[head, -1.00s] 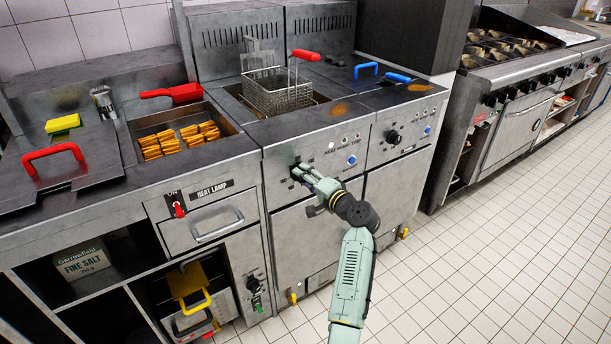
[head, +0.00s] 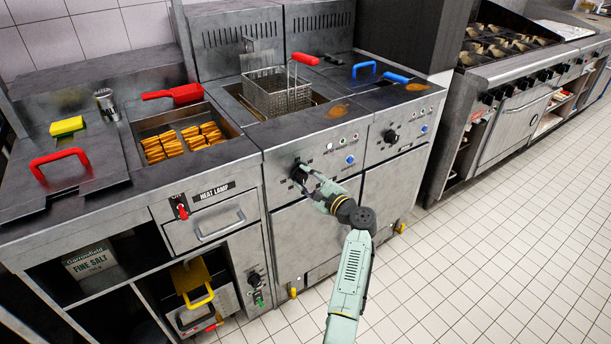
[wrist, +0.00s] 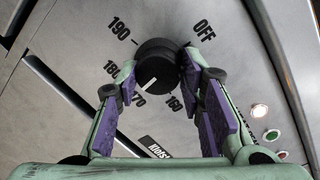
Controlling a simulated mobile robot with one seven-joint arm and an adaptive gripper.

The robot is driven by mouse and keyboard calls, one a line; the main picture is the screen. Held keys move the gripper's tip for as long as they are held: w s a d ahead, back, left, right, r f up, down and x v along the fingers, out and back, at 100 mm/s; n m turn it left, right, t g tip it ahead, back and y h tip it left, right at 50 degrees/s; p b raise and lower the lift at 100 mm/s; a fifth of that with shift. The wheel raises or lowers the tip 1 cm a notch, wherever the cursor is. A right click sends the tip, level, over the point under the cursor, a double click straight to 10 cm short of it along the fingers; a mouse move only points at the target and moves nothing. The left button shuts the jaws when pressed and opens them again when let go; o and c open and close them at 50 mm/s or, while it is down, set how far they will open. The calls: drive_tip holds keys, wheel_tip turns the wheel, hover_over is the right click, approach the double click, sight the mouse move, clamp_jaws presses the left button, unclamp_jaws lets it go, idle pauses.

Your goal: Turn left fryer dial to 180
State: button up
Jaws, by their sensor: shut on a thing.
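The left fryer dial (head: 299,174) is a round black knob on the left fryer's front panel. In the wrist view the dial (wrist: 158,65) has a white pointer mark aimed down-left, about at the 170 label. The labels 190, OFF, 180, 170 and 160 stand around it, the 180 partly covered by a finger. My gripper (head: 309,184) is at this dial. In the wrist view my gripper (wrist: 158,78) has its two purple-padded fingers on either side of the knob, shut on it.
The right fryer dial (head: 391,136) is on the panel to the right. A fry basket (head: 280,95) with a red handle sits in the left fryer. Indicator lights (wrist: 259,110) are beside my right finger. The heat lamp switch (head: 181,207) is further left. The tiled floor is clear.

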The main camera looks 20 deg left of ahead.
drive_tip(key=m, duration=0.3)
drive_tip(key=shift+r+m+y+p, duration=0.15)
drive_tip(key=shift+m+y+p, duration=0.15)
drive_tip(key=shift+p, duration=0.05)
drive_tip(key=shift+a+m, duration=0.15)
drive_tip(key=shift+m, duration=1.55)
drive_tip(key=o, duration=1.1)
drive_tip(key=shift+o, duration=0.2)
drive_tip(key=shift+f, duration=0.2)
